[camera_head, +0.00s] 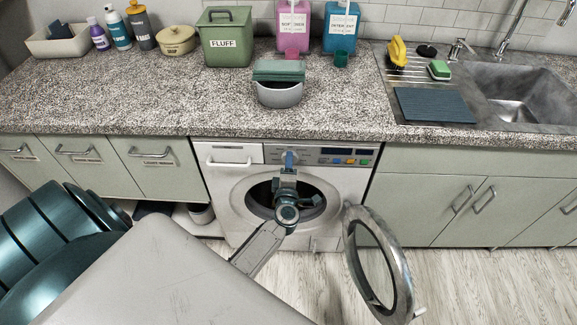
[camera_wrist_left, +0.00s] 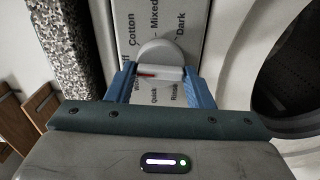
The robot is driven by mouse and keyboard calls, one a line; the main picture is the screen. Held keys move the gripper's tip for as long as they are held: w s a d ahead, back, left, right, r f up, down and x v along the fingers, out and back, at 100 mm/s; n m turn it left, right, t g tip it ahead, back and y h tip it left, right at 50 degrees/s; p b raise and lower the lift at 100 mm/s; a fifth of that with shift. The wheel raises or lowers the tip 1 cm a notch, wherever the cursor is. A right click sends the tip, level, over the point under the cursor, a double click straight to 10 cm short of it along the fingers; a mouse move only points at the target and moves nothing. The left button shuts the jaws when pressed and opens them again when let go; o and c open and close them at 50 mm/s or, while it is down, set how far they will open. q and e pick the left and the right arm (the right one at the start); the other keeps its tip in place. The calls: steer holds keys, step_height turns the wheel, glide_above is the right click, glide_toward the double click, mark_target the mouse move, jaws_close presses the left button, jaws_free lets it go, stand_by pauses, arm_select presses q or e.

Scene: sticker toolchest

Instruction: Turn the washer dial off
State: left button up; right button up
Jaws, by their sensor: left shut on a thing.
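The washer (camera_head: 233,183) stands under the counter with its round door (camera_head: 378,262) swung open to the right. My left gripper (camera_head: 289,161) is at the control panel, its blue fingers on the dial. In the left wrist view the pale dial (camera_wrist_left: 160,53) sits between the two fingers (camera_wrist_left: 161,88), which are shut on its grip bar. A red mark shows on the left end of the bar. Cotton, Mixed, Dark, Rinse and Quick are printed around the dial; another label at the left is partly hidden. My right gripper is not in view.
The speckled counter (camera_head: 130,95) overhangs above the panel. It holds a grey bowl (camera_head: 279,94) with green cloths, a green FLUFF box (camera_head: 226,50) and two dispensers. Panel buttons (camera_head: 337,161) lie right of the dial. The open door takes up floor space at right.

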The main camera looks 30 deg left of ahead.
arm_select(q)
steer(key=shift+n, duration=0.4)
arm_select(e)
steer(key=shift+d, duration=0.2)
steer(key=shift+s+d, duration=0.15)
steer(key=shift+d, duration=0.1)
arm_select(q)
steer(key=o, duration=0.9)
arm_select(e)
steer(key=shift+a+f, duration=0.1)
arm_select(q)
steer(key=b+v, duration=0.2)
steer(key=v, duration=0.8)
steer(key=shift+s+d, duration=0.25)
steer(key=shift+s, duration=0.05)
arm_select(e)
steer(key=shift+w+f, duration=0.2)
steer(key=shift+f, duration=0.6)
arm_select(q)
steer(key=shift+f, duration=0.1)
